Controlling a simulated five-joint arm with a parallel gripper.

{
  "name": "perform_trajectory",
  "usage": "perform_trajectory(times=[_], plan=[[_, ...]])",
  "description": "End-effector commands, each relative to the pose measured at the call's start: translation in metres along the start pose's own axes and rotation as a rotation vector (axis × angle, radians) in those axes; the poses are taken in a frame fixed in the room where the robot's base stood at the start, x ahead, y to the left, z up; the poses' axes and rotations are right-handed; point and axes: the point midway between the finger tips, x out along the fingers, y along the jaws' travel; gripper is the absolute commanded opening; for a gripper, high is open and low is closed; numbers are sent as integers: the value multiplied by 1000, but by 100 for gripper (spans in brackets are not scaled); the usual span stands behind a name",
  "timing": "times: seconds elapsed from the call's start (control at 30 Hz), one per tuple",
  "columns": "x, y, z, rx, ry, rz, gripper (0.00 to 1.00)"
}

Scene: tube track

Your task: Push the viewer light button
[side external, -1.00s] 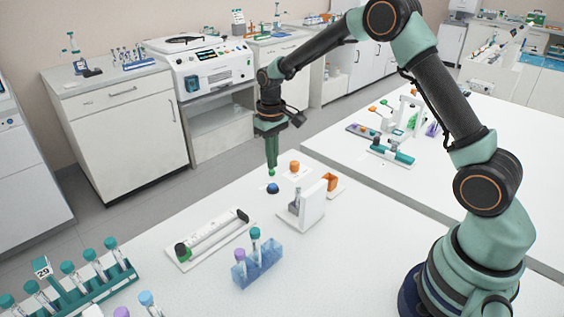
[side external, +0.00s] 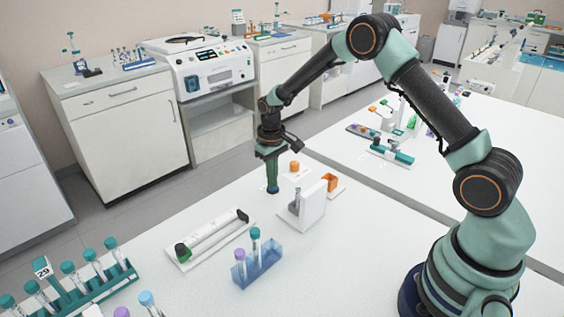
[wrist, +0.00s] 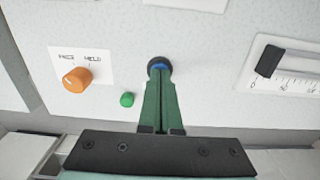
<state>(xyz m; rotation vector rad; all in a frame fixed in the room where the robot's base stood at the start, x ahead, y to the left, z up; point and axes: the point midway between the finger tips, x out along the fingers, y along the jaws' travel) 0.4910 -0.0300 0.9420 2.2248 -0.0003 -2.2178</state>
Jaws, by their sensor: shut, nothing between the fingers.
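A blue button (wrist: 159,65) with a dark round rim is set in the pale table top. My gripper (side external: 272,186) is shut and points straight down, its tips at the blue button (side external: 272,190). In the wrist view the closed green fingers (wrist: 160,78) overlap the near part of the button, and some blue shows beyond them. The tips look in contact with it; I cannot tell how far it is pressed. A small green button (wrist: 127,99) is to the left of the fingers. The white upright stand with a slot (side external: 312,206) is right of the gripper.
An orange knob (wrist: 77,80) on a white labelled plate is left of the fingers, and a slider with a black handle (wrist: 270,62) is at right. An orange holder (side external: 332,182) is beside the stand. A blue tube rack (side external: 258,270) and a teal rack (side external: 100,289) are nearer the camera.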

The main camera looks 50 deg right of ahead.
Motion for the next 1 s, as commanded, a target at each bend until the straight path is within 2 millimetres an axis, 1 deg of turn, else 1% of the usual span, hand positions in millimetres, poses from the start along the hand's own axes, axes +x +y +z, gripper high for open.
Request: perform_trajectory(times=[0.03,0.1,0.33,0.47,0.57,0.67,0.8,1.0], plan=[[10,0,2,0,-6,0,0],[14,0,3,0,-5,0,0],[15,0,4,0,-9,-1,0],[10,0,3,0,-6,0,0],[-2,0,2,0,-1,0,0],[-22,0,-1,0,8,0,0],[-54,0,-5,0,18,1,0],[-98,0,-5,0,19,1,0]])
